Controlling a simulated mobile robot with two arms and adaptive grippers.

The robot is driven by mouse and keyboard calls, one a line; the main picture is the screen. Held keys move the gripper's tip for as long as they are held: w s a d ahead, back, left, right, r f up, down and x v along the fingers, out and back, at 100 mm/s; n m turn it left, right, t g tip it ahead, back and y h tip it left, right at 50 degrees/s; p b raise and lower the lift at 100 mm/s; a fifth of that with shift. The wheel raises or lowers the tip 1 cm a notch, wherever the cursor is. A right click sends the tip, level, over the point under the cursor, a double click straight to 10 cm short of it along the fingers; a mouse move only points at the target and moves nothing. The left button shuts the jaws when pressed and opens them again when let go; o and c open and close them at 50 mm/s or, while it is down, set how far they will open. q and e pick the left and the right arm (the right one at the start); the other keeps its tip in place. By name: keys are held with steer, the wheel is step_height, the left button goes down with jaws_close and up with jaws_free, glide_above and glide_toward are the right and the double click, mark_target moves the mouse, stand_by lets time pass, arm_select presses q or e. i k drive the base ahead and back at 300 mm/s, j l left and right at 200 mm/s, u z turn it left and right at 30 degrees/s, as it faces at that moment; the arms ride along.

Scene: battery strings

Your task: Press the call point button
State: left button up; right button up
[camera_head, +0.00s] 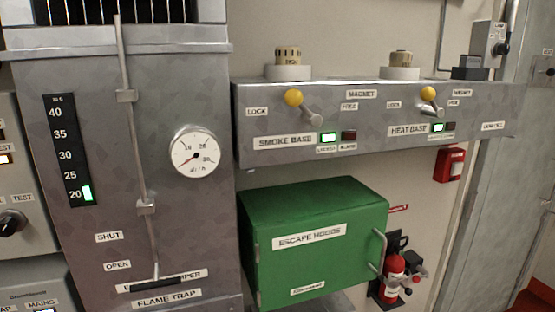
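A small red box (449,164) with a pale face is on the wall at the right, below the right end of the grey shelf unit. It looks like the call point, but its button is too small to make out. Neither of my grippers is in view, and nothing touches the red box.
A grey detector shelf (372,125) with yellow-knobbed levers juts out above left of the red box. A green escape hoods cabinet (315,262) stands below the shelf. A fire extinguisher (396,272) hangs lower right. A grey flame trap housing (100,215) with a gauge fills the left.

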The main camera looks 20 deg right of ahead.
mark_target(456, 168)
steer(key=z, duration=1.8)
